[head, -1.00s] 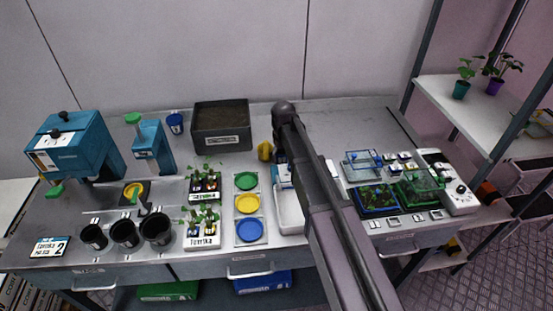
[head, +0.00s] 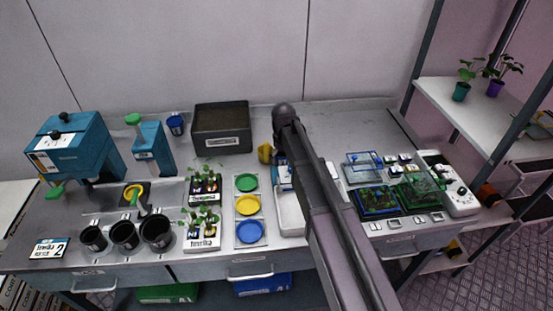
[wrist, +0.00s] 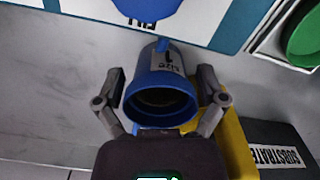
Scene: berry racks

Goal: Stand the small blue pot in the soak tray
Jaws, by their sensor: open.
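A blue pot (wrist: 161,88) with a white "SIZE 1" label shows in the wrist view, its open mouth towards the camera. My gripper (wrist: 160,112) is open, with one finger on each side of the pot; I cannot tell whether either touches it. In the head view my arm hides my gripper and this pot. A white tray (head: 291,222), probably the soak tray, lies partly behind my arm. A blue-and-white panel (wrist: 85,8) with a blue round part is at the top of the wrist view.
A yellow object (wrist: 236,148) is close beside the right finger, with the dark substrate box (wrist: 292,145) beyond. Green, yellow and blue saucers (head: 249,204) lie left of the tray. Another blue pot (head: 175,124) stands by the teal dispenser (head: 152,148). The back right bench is clear.

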